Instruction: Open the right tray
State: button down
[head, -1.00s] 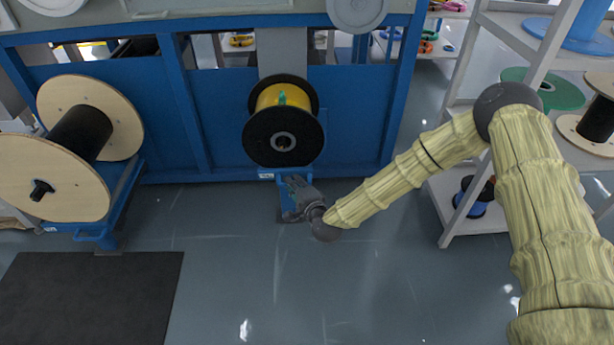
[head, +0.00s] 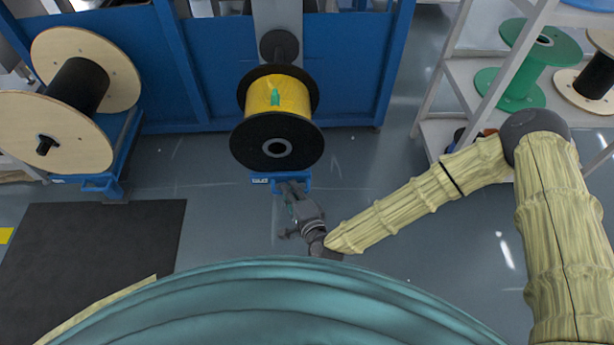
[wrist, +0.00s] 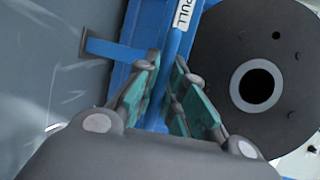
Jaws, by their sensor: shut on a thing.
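The right tray (head: 261,180) is blue and carries a spool (head: 275,95) with black flanges and a yellow winding. It stands pulled out from the blue rack front. My gripper (head: 290,190) is at the tray's front handle (head: 307,181), below the spool in the head view. In the wrist view, the teal-padded fingers of my gripper (wrist: 167,75) are on both sides of the blue handle bar (wrist: 176,40), shut on it. A white PULL label (wrist: 184,11) shows on the bar. The fingers partly hide the handle.
The left tray (head: 120,160) is out with a large wooden-flanged spool (head: 78,85). A dark mat (head: 95,245) lies in front of it. A shelf (head: 440,130) with spools stands at right. Floor in front of my gripper is free.

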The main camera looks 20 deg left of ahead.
jog(key=shift+s+d, duration=0.15)
jog(key=shift+s, duration=0.3)
jog(key=c, duration=1.8)
grip_release()
jog(key=shift+o, duration=0.2)
jog(key=shift+d, duration=0.1)
jog(key=v, duration=1.2)
jog(key=shift+r, duration=0.1)
